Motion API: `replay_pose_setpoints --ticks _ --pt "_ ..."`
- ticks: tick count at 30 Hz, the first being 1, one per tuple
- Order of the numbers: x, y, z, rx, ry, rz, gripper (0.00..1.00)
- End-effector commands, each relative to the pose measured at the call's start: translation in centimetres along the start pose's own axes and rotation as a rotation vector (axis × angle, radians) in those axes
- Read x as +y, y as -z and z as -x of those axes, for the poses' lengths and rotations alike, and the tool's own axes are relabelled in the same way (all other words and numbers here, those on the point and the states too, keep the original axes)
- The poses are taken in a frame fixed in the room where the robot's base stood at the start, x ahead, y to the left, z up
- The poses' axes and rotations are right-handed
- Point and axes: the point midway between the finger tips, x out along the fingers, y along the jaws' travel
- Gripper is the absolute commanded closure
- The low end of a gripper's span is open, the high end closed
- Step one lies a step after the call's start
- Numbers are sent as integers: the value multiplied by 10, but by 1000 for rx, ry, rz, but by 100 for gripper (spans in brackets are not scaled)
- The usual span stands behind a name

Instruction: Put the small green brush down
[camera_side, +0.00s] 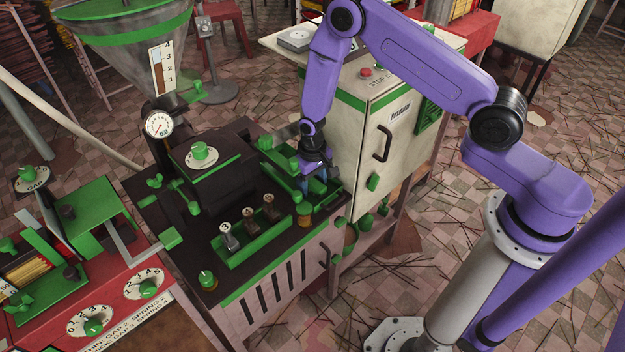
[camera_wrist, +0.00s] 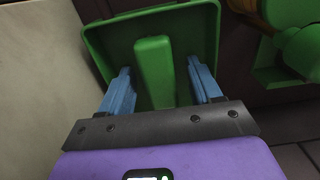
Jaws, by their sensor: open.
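My gripper (camera_side: 314,184) is low over a green tray at the right end of the dark machine top in the side view. In the wrist view its two blue fingers (camera_wrist: 157,90) are open and apart. The small green brush (camera_wrist: 155,72), seen as a long green block, lies in the green tray (camera_wrist: 211,40) between the fingers, with a gap on each side. Its bristles cannot be made out. In the side view the gripper hides the brush.
A green rack (camera_side: 268,243) with several numbered dies stands left of the gripper. A cream cabinet (camera_side: 365,150) rises close on the right. A green knob (camera_wrist: 300,50) is right of the tray in the wrist view. A gauge (camera_side: 158,125) stands farther left.

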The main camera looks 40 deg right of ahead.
Motion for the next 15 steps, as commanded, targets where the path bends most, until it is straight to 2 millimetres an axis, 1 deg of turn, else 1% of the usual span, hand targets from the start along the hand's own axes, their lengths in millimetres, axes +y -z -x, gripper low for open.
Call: replay_pose_setpoints --ticks 5,8,15 --pt "0 0 9 1 0 0 36" --pt "0 1 21 3 1 0 36" --pt "0 1 62 4 1 0 36"
